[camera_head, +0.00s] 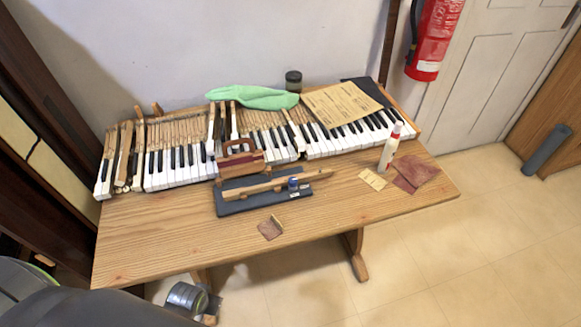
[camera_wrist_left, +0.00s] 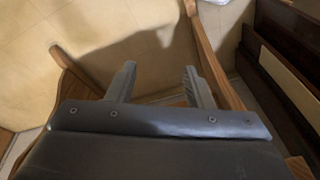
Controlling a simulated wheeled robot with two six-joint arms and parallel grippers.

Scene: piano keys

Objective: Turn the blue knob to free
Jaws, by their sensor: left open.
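The small blue knob (camera_head: 293,184) is on the wooden key-like bar of a fixture with a dark blue-grey base (camera_head: 232,207), on the table in the head view. The setting it points to is too small to read. My left gripper (camera_wrist_left: 159,70) shows in the left wrist view, its two grey fingers apart with nothing between them. It is low by the table's wooden legs, over the floor, well away from the knob. The knob is not in the wrist view. My right gripper is in neither view.
The wooden table (camera_head: 150,245) has a clear front part. Piano keys (camera_head: 180,165) line its back, with a green cloth (camera_head: 252,97) on them. A small brown patch (camera_head: 270,229) lies in front.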

